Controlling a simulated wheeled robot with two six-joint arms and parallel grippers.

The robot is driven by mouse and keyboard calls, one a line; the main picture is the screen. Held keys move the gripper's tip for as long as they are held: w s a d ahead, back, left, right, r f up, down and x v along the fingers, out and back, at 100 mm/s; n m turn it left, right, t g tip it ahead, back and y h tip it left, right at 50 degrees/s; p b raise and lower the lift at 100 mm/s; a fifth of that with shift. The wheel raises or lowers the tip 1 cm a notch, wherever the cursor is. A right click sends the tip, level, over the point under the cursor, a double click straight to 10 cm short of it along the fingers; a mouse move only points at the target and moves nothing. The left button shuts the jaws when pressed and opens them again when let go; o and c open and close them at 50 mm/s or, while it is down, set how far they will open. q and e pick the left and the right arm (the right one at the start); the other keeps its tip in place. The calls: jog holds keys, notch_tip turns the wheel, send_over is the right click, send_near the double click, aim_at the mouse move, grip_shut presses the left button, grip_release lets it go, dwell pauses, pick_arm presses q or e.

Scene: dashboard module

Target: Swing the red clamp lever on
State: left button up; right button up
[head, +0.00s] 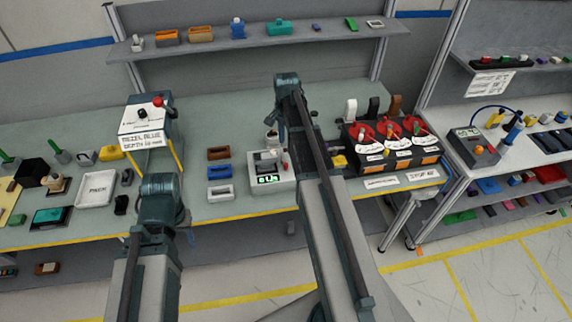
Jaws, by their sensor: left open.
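A red ball-ended lever (157,101) shows on top of the white-and-grey box at the back left; I cannot tell for sure that it is the clamp lever. Three red round parts (388,129) with white, black and brown upright pieces sit on a black unit (400,158) at the right. My left gripper (160,190) is at the front edge of the bench, in front of and below the box, apart from the red lever; its fingers are hard to make out. My right arm reaches over the bench middle; its gripper (278,128) is partly hidden and its jaws are unclear.
A grey device with a green display (268,179) stands beside my right arm. Brown, blue and white frames (219,172) lie left of it. A white tray (96,188) and small parts fill the left bench. A shelf (260,42) runs above.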

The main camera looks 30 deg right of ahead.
aim_at(286, 164)
notch_tip(286, 164, down, 12)
jog(key=b, duration=1.1)
jog(key=shift+r, duration=0.1)
grip_shut()
